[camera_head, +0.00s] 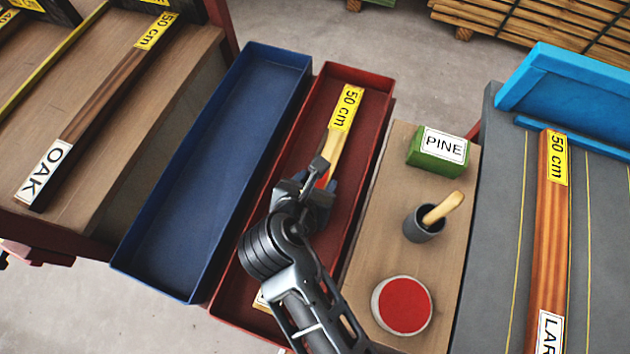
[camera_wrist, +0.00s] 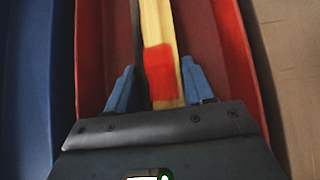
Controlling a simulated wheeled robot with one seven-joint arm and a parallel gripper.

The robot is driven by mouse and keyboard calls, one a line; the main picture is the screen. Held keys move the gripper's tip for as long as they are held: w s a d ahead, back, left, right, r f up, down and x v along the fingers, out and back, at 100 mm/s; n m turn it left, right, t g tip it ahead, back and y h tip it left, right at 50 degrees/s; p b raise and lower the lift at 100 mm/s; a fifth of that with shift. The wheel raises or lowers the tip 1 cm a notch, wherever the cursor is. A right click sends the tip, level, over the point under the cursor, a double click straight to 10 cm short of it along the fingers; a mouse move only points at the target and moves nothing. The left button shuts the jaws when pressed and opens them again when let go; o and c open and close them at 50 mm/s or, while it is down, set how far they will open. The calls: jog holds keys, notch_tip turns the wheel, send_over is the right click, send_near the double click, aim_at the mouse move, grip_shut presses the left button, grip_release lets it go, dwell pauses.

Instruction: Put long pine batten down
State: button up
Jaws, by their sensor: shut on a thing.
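The long pine batten (camera_head: 334,150) is pale wood with a yellow 50 cm label at its far end. It lies lengthwise over the red tray (camera_head: 385,92), within its walls as seen from above. I cannot tell whether it touches the tray floor. My gripper (camera_head: 318,176) is shut on the batten near its middle and hides part of it. In the wrist view, the batten (camera_wrist: 156,25) runs between my gripper's blue fingers (camera_wrist: 160,92), with a red band on it there. A white label at its near end is mostly hidden by my arm.
An empty blue tray (camera_head: 213,165) stands left of the red one. On the right, a board holds a green PINE block (camera_head: 425,157), a cup (camera_head: 424,224) with a brush and a red paint pot (camera_head: 403,305). Oak (camera_head: 102,97) and larch (camera_head: 552,230) battens lie on side tables.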

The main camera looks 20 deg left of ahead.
jog(key=shift+f, duration=0.15)
jog(key=o, duration=1.3)
jog(key=v, duration=1.1)
jog(key=shift+s+d+r, duration=0.1)
jog(key=shift+s+r, duration=0.3)
